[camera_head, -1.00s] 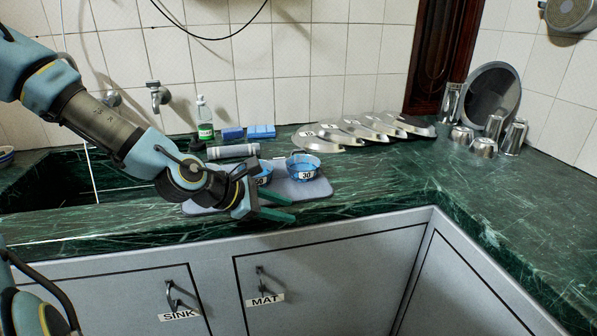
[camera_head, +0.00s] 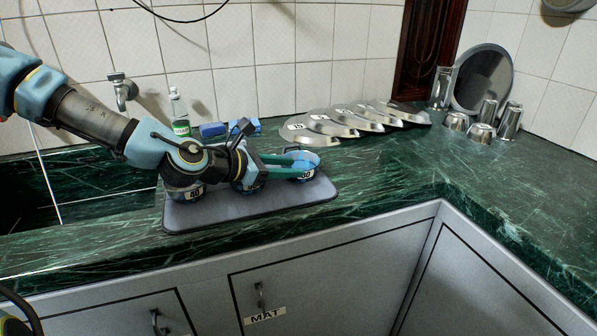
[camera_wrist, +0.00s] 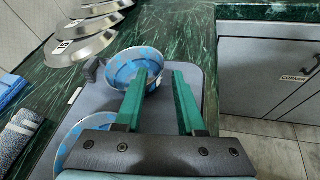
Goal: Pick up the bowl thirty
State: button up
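Bowl thirty (camera_head: 314,165), a small blue patterned bowl with a partly covered number label, stands upright on the grey mat (camera_head: 215,212) near its right end. It also shows in the wrist view (camera_wrist: 127,68). My gripper (camera_head: 303,167) is open at this bowl. In the wrist view my gripper (camera_wrist: 163,75) has its left finger over the bowl's inside and its right finger outside, with the near rim between them. I cannot tell if either finger touches the bowl.
A bowl labelled 40 (camera_head: 190,193) stands on the mat's left, under my arm. Another blue bowl (camera_wrist: 72,133) is partly hidden by my gripper. Metal plates (camera_head: 340,125), cups (camera_head: 482,132) and a soap bottle (camera_head: 179,115) stand behind.

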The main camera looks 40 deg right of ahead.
aim_at(307, 170)
jog(key=shift+p+x, duration=0.35)
jog(key=shift+x, duration=2.55)
jog(key=shift+s+a+f, duration=0.1)
grip_shut()
